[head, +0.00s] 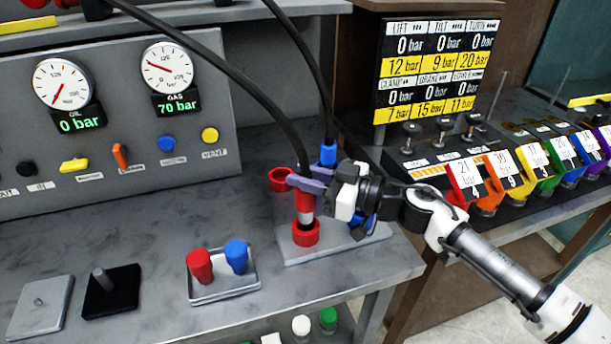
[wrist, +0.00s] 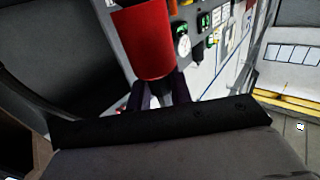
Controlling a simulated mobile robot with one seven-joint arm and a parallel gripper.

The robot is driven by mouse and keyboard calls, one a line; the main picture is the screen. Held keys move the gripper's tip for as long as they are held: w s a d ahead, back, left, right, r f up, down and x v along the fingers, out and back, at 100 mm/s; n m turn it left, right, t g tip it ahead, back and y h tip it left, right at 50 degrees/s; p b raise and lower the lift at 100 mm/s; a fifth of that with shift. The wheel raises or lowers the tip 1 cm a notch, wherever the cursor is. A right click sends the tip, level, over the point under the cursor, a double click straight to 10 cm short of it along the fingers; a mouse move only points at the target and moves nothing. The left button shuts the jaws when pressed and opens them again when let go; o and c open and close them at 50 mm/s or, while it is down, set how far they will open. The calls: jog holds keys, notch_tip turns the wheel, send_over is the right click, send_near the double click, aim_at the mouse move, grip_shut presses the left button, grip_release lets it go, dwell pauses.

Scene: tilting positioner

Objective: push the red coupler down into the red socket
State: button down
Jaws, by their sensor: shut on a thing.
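The red coupler (head: 305,203) is on the end of a black hose and stands about upright, with a light metal band on its lower part. Its lower end is at the red socket (head: 305,235), directly above or just inside the opening; I cannot tell how deep it sits. My gripper (head: 308,184) is shut on the coupler, its purple fingers around it from the right. In the wrist view the red coupler (wrist: 143,42) fills the upper middle, with the dark fingers (wrist: 160,92) below it. The socket does not show clearly there.
A blue coupler (head: 328,154) on a second hose stands behind, and another red ring (head: 281,179) lies to the left. A tray (head: 222,289) with red and blue caps is front left. The gauge panel (head: 120,115) stands at the back left.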

aim_at(315, 201)
jog(key=shift+f+b, duration=1.9)
jog(key=shift+f, duration=0.65)
jog(key=c, duration=1.2)
grip_release()
jog(key=b+v, duration=0.3)
jog(key=v, duration=1)
jog(key=shift+s+d+b, duration=0.2)
jog(key=shift+d+b, duration=0.1)
jog(key=shift+d, duration=0.05)
